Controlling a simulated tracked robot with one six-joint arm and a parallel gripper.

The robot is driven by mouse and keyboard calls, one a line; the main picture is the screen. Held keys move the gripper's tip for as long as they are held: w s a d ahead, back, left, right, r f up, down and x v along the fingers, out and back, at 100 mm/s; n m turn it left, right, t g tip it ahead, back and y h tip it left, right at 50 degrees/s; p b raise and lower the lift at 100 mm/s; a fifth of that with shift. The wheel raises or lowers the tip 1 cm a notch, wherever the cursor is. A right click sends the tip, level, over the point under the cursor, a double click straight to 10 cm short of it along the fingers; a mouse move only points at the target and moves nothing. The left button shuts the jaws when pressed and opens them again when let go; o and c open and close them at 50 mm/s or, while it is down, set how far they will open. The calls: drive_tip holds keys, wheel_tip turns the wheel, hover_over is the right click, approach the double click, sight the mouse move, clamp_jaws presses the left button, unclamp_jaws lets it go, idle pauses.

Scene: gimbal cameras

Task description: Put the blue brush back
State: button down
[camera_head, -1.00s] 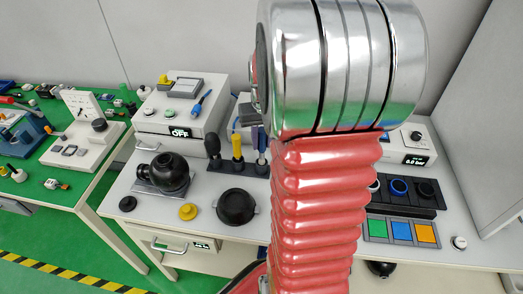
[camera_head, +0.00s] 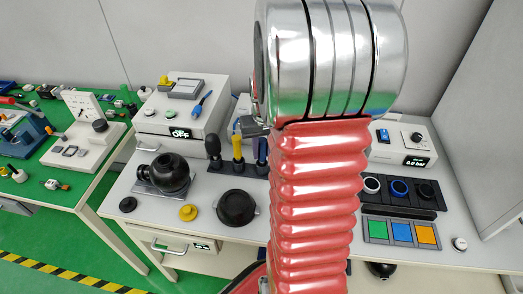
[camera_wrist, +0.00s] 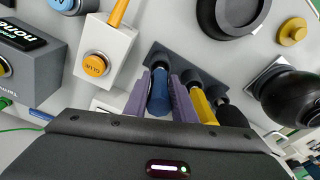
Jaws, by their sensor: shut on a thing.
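The blue brush (camera_wrist: 158,98) is between the two purple fingers of my gripper (camera_wrist: 157,85), which is shut on its handle. Its dark end points to the dark rack (camera_wrist: 185,57); I cannot tell whether it is fully seated. In the head view the blue brush (camera_head: 261,150) stands upright beside the yellow brush (camera_head: 238,150), with the black brush (camera_head: 213,148) farther left. The yellow brush (camera_wrist: 204,106) and black brush (camera_wrist: 231,115) are right of my fingers in the wrist view. My red and chrome arm hides most of my gripper in the head view.
A white box with an OFF display (camera_head: 180,132) stands behind left. A black ball mount (camera_head: 168,172), a round black dish (camera_head: 236,208) and a yellow knob (camera_head: 188,211) are in front. Coloured tiles (camera_head: 402,232) lie right. A box with an orange button (camera_wrist: 95,65) is near my fingers.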

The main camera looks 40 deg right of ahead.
drive_tip(key=shift+f, duration=0.15)
drive_tip(key=c, duration=1.5)
unclamp_jaws()
drive_tip(key=r, duration=0.4)
drive_tip(key=s+r, duration=0.1)
drive_tip(key=r, duration=0.7)
drive_tip(key=shift+s+a+r, duration=0.15)
drive_tip(key=shift+a, duration=0.15)
drive_tip(key=shift+s+a+r+n+t+y, duration=0.1)
drive_tip(key=shift+s+a+r+n+t, duration=1.1)
drive_tip(key=shift+a, duration=3.3)
drive_tip(key=shift+s+a+r+n+t+y, duration=0.2)
drive_tip(key=shift+s+a+n, duration=1.05)
drive_tip(key=shift+a, duration=3.25)
drive_tip(key=shift+s+a+r+n+t, duration=0.75)
drive_tip(key=shift+s+a, duration=1.15)
drive_tip(key=shift+a, duration=2.6)
